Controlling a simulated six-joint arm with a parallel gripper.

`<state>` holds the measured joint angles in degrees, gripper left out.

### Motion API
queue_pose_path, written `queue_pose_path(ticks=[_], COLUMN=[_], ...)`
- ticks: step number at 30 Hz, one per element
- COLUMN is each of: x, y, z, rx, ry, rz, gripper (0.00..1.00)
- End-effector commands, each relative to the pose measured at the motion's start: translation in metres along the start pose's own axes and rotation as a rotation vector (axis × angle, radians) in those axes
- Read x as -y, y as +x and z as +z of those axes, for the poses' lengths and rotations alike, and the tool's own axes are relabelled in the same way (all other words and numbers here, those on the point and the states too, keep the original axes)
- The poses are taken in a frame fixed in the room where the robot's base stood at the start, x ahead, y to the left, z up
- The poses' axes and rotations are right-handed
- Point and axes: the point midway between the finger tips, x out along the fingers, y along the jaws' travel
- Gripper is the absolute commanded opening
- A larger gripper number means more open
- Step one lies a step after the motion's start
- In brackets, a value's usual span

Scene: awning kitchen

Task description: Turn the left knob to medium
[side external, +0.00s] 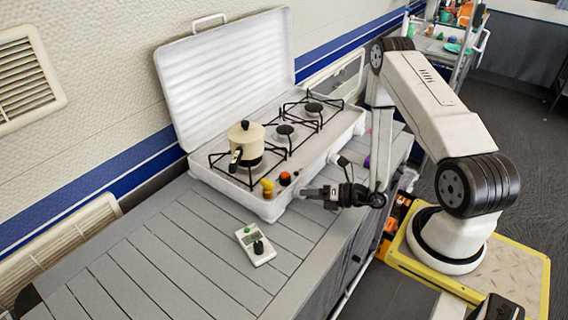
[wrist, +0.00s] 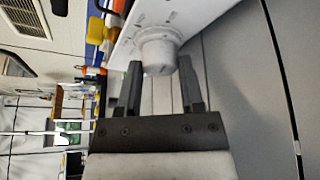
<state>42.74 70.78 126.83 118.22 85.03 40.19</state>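The knob (wrist: 158,52) is a pale grey-white cylinder on a white panel with dark marks around it, at the upper middle of the wrist view. My gripper (wrist: 160,66) has its two dark fingers apart, with the knob's near end at or just between the tips. I cannot tell whether the fingers touch it. That knob is hidden there by the gripper or the panel's angle.
A cream pot (side external: 245,138) with a black handle stands on the stove's left burner. Yellow (side external: 267,187) and orange (side external: 285,178) items sit at the stove's front left.

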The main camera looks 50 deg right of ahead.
Motion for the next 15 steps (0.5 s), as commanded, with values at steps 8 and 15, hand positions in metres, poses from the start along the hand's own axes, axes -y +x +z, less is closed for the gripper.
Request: queue_pose_path(ticks=[8,15], x=[0.0,-0.0005], y=[-0.0002,-0.0003], z=[-0.0001,-0.0004], rx=[0.0,-0.003], ry=[-0.001,-0.029], rz=[-0.001,-0.014], gripper=[0.0,0.0])
